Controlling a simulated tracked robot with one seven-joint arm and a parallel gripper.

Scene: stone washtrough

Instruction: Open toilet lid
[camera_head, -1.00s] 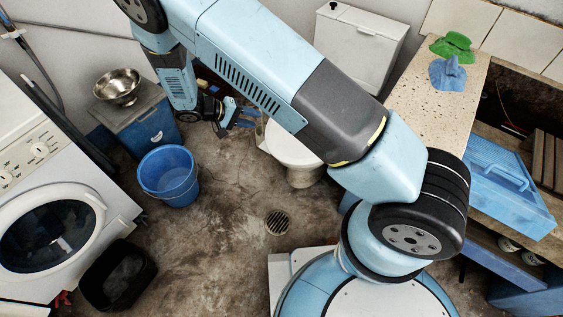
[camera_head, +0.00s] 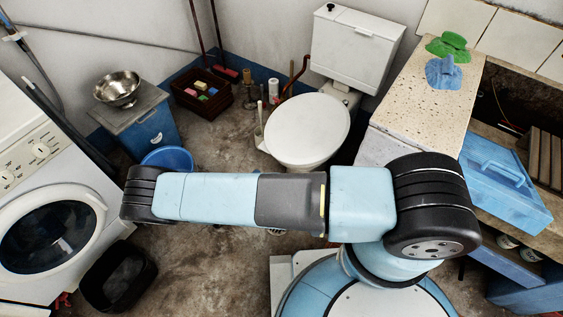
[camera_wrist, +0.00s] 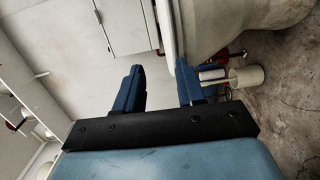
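The toilet lid (camera_head: 307,128) is a white oval lying shut on the toilet bowl, in front of the white cistern (camera_head: 355,47). In the wrist view, the lid (camera_wrist: 164,22) shows nearly edge-on as a pale strip, with the bowl (camera_wrist: 222,28) to its right. My gripper (camera_wrist: 160,68) is open, with two blue fingers apart and nothing held. The lid's edge lies ahead of the gap, close to the right finger; I cannot tell whether they touch. In the head view my gripper is hidden; my arm stretches across in front of the toilet.
A toilet brush holder (camera_wrist: 246,75) stands beside the bowl. A dark crate (camera_head: 202,97) is at the back wall, and a blue bucket (camera_head: 167,158) is partly behind my arm. A stone counter (camera_head: 420,105) closely flanks the toilet on the right. The washing machine (camera_head: 50,190) stands left.

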